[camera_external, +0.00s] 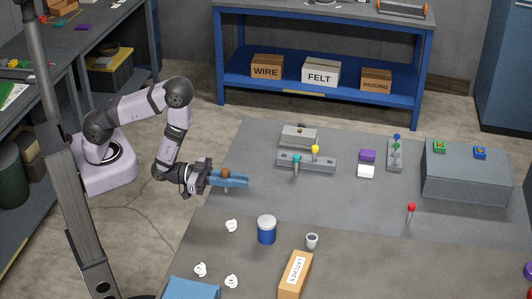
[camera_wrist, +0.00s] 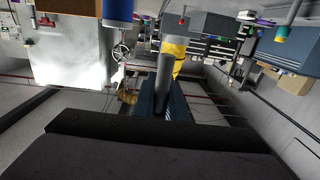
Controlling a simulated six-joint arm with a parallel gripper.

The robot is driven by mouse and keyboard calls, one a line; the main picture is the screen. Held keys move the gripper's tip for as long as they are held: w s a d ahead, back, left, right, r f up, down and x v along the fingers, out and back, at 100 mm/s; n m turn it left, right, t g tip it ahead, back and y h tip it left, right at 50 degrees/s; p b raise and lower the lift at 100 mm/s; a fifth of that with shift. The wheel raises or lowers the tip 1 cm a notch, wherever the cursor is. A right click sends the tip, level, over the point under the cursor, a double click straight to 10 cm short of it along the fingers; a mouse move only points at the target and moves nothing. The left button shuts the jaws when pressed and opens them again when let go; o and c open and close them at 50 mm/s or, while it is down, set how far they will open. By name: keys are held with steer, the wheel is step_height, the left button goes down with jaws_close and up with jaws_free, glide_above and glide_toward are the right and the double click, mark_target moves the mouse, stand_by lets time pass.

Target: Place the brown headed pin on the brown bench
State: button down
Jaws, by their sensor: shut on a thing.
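My gripper (camera_external: 230,180) has blue fingers and is shut on the brown headed pin (camera_external: 225,173). The brown head shows above the fingers and a short grey shaft shows below them. The gripper is at the left edge of the grey work surface (camera_external: 340,205). In the wrist view a grey shaft (camera_wrist: 165,68) stands between the dark blue fingers (camera_wrist: 160,98); the brown head cannot be made out there. The nearer bench top (camera_external: 345,275) looks grey-brown, and its exact colour is hard to tell.
A grey rack (camera_external: 325,163) holds teal and yellow headed pins. Another rack (camera_external: 395,164) holds several pins. A red headed pin (camera_external: 411,209) stands alone. A blue can (camera_external: 266,232), grey cup (camera_external: 312,240), LATCHES box (camera_external: 294,278) and white coils (camera_external: 231,225) occupy the nearer bench.

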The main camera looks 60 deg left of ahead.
steer(key=s+d+m+g+h, duration=0.2)
steer(key=s+d+m+g, duration=0.1)
steer(key=s, duration=0.5)
steer(key=s+d+m+g+h, duration=0.3)
steer(key=s+d+m+g, duration=0.1)
steer(key=s+g, duration=0.3)
steer(key=shift+s+d+r+h, duration=0.35)
steer(key=shift+s+d, duration=0.2)
steer(key=shift+d, duration=0.15)
steer(key=shift+f, duration=0.1)
steer(key=shift+f+b, duration=0.5)
steer(key=shift+f, duration=4.2)
steer(key=shift+f, duration=0.15)
